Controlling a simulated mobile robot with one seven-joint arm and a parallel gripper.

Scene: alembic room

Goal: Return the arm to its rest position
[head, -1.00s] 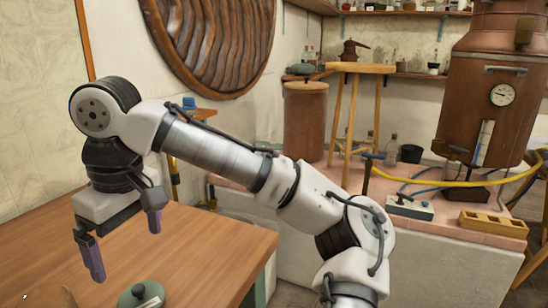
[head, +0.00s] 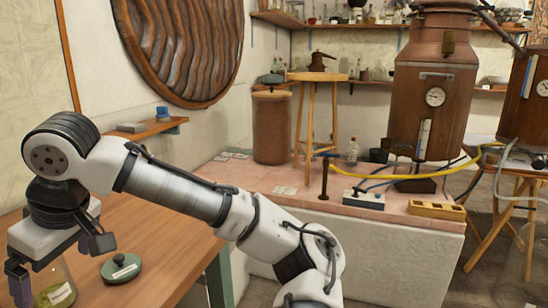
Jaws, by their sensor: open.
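My gripper (head: 62,272) is at the lower left of the head view, pointing down above the wooden table (head: 165,262). Its two fingers stand apart. A glass jar with a pale label (head: 62,294) shows behind and between the fingers, partly cut off by the frame; I cannot tell its distance from the fingers. My arm stretches from the lower middle up to the left.
A pink tiled counter (head: 285,188) stands beyond the table, with a wooden stool (head: 318,78), a brown barrel (head: 271,128), a copper vessel (head: 436,75), a yellow hose (head: 390,176) and a wooden rack (head: 437,210). A small wall shelf (head: 150,131) is behind my arm.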

